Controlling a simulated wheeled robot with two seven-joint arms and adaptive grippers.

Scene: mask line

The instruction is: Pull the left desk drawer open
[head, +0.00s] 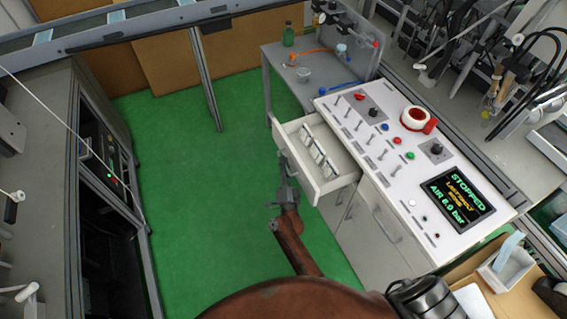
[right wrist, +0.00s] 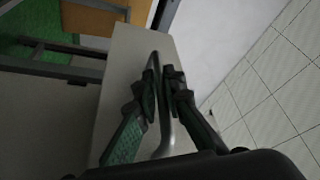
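The left desk drawer (head: 333,185) is pulled out from the white-topped desk, to the left in the head view. Several white packets (head: 317,153) stand in a row inside it. My right gripper (head: 285,166) is at the drawer's front face. In the right wrist view, the fingers of this gripper (right wrist: 163,82) are on both sides of the grey bar handle (right wrist: 166,138) and look closed on it. The fingers cover part of the handle. My left gripper is not in view.
The desk's control panel (head: 370,145) carries switches, buttons, a red-and-white tape roll (head: 416,118) and a lit display (head: 457,199). A grey side table (head: 290,68) stands behind the drawer. The green floor (head: 205,170) left of the drawer is clear. A dark machine cabinet (head: 103,165) stands farther left.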

